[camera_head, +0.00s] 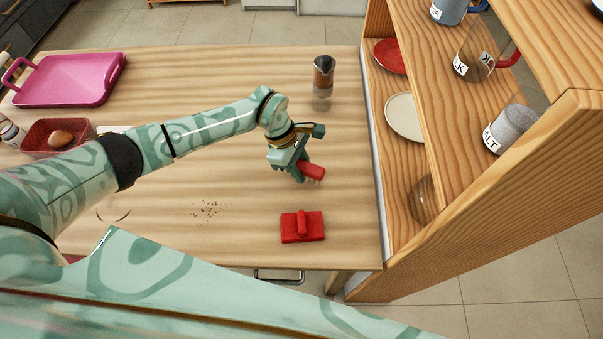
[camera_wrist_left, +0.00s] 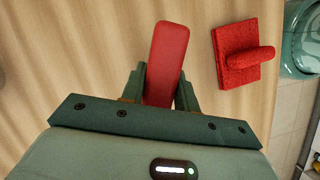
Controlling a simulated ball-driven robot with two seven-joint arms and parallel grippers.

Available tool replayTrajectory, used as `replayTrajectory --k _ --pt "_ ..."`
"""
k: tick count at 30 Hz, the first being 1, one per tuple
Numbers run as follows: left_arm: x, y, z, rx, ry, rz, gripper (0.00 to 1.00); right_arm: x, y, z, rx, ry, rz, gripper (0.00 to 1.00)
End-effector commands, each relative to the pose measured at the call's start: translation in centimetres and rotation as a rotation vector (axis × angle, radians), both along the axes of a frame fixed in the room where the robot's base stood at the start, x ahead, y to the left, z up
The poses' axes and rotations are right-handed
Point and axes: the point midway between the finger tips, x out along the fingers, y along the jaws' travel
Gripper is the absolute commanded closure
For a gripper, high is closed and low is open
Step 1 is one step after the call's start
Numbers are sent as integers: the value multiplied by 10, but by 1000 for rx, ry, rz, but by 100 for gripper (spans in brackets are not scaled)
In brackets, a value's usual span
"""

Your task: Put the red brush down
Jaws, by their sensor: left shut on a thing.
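My left gripper (camera_head: 298,165) is shut on a red brush (camera_head: 313,172), with the brush's smooth red end sticking out past the fingers. In the left wrist view the brush (camera_wrist_left: 166,60) lies between the two fingers of the gripper (camera_wrist_left: 160,85). Its far side and any bristles are hidden. It is over the right part of the wooden table (camera_head: 240,80); I cannot tell whether it touches the top. My right gripper is not in view.
A red block with a raised handle (camera_head: 303,227) lies near the table's front right; it also shows in the wrist view (camera_wrist_left: 240,57). Dark crumbs (camera_head: 210,211) lie left of it. A grinder (camera_head: 323,78) stands behind. A wooden shelf (camera_head: 450,215) borders the right. A pink tray (camera_head: 70,80) is back left.

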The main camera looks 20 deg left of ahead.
Motion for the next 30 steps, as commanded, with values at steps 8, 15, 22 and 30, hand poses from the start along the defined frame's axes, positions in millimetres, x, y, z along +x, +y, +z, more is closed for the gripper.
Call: replayTrajectory --k 8,15,22,30 --pt "-1 -1 -29 -1 1 0 88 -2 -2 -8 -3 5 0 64" --pt "-1 0 -30 0 1 -1 88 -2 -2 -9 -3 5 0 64" --pt "-2 0 -32 1 2 -1 48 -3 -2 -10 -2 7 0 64" --pt "-1 3 -21 2 -1 -1 48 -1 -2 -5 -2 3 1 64"
